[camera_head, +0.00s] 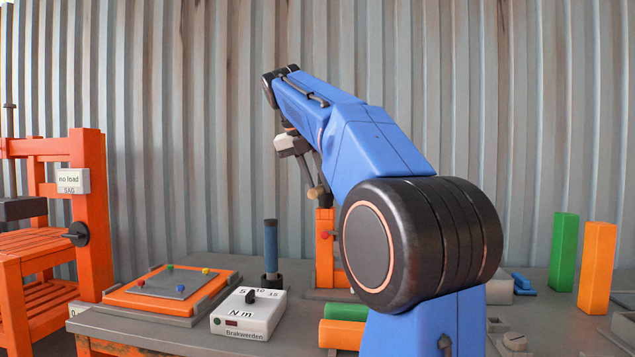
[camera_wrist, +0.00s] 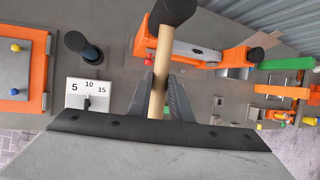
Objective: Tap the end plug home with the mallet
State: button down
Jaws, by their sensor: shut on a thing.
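My gripper (camera_wrist: 160,84) is shut on the wooden handle of the mallet (camera_wrist: 162,55). The mallet's black head (camera_wrist: 173,10) is at the top edge of the wrist view, beyond the fingers. In the head view my gripper (camera_head: 308,166) is held up in the air, and a tan piece of the handle (camera_head: 316,192) shows below it, close above an orange upright (camera_head: 324,245). In the wrist view the handle crosses in front of an orange fixture with a grey bar (camera_wrist: 195,50). I cannot make out the end plug with certainty.
An orange plate (camera_head: 172,291) lies at left, near an orange rack (camera_head: 88,205). Green (camera_head: 563,250) and orange (camera_head: 596,265) posts stand at right. My arm hides the middle of the bench.

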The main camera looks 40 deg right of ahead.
dwell(0.3)
jog(key=shift+r, duration=2)
jog(key=shift+f, duration=0.25)
jog(key=shift+f, duration=2)
